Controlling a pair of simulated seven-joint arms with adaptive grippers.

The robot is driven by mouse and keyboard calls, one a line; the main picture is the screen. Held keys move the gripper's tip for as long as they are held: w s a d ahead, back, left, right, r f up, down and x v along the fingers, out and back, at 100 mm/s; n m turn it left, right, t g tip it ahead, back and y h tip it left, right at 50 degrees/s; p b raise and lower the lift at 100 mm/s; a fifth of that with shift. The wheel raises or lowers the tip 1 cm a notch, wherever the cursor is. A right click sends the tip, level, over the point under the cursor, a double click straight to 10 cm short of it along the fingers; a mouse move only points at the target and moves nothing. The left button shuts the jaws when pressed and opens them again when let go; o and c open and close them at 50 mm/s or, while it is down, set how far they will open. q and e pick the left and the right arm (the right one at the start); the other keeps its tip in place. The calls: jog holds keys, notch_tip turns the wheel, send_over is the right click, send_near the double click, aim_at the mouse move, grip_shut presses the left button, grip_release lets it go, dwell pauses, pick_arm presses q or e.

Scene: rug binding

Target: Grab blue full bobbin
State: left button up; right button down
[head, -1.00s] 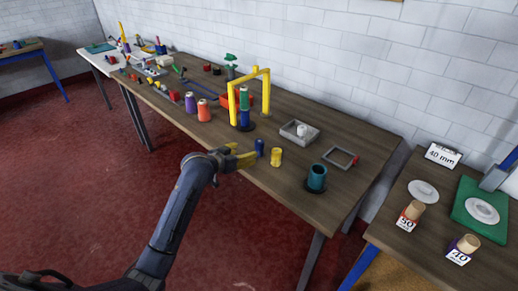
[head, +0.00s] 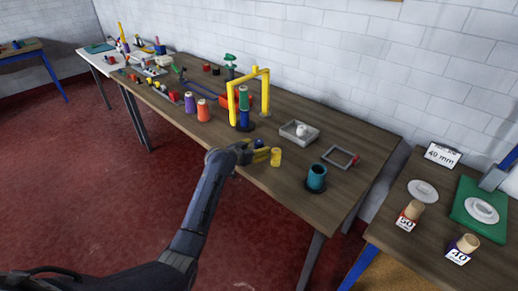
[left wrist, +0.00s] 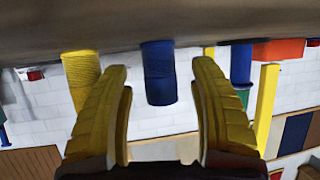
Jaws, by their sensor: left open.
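The blue full bobbin (head: 259,143) stands near the front edge of the wooden table in the head view, mostly hidden by my left gripper (head: 260,153). In the left wrist view, which is upside down, the blue bobbin (left wrist: 158,72) shows between the two yellow fingers of the left gripper (left wrist: 161,90). The fingers are open, with a gap on each side of the bobbin. A yellow bobbin (head: 276,157) stands just right of the gripper; it also shows beside the left finger in the wrist view (left wrist: 82,80). My right gripper is not in view.
A yellow frame (head: 266,95) with a stacked green and blue spool stands behind the gripper. A grey tray (head: 299,133), a teal cup (head: 316,177) and a square frame (head: 340,157) lie to the right. Orange (head: 203,110) and purple (head: 190,102) spools stand left.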

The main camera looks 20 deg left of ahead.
pick_arm(q)
jog(key=shift+x, duration=0.95)
jog(key=shift+c, duration=0.3)
jog(key=c, duration=1.2)
